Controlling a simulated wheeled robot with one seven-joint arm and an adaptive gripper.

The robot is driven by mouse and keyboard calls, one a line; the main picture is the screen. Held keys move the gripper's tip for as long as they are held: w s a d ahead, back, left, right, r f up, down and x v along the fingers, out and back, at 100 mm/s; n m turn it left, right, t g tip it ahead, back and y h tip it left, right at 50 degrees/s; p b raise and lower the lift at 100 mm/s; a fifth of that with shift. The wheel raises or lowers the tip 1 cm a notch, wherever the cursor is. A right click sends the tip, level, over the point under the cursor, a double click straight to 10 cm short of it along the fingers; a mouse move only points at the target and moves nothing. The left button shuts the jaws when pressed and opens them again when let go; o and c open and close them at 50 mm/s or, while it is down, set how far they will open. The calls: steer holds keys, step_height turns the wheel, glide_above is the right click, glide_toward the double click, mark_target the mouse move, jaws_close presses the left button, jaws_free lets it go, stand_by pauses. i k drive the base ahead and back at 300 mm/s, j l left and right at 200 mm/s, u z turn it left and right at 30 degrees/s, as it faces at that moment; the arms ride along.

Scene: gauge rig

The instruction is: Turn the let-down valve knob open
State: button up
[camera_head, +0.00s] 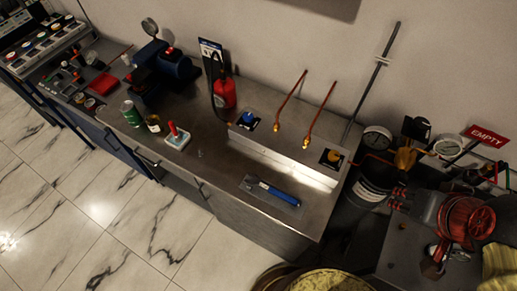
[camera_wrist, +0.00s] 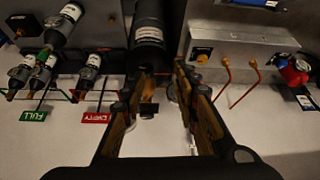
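My gripper (camera_wrist: 155,88) is open in the wrist view, its two fingers apart. A brass-coloured part (camera_wrist: 149,108) of a regulator shows between them, near the dark gas cylinder (camera_wrist: 148,42). I see no contact. No knob is labelled legibly as the let-down valve; the wrist view hides much of the regulator.
Small cylinders (camera_wrist: 45,65) stand by an EMPTY sign (camera_wrist: 96,118) and a FULL sign (camera_wrist: 33,116). The floor at left is clear.

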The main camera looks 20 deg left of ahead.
mark_target(334, 155)
steer(key=u, duration=1.05)
steer(key=z, duration=0.5)
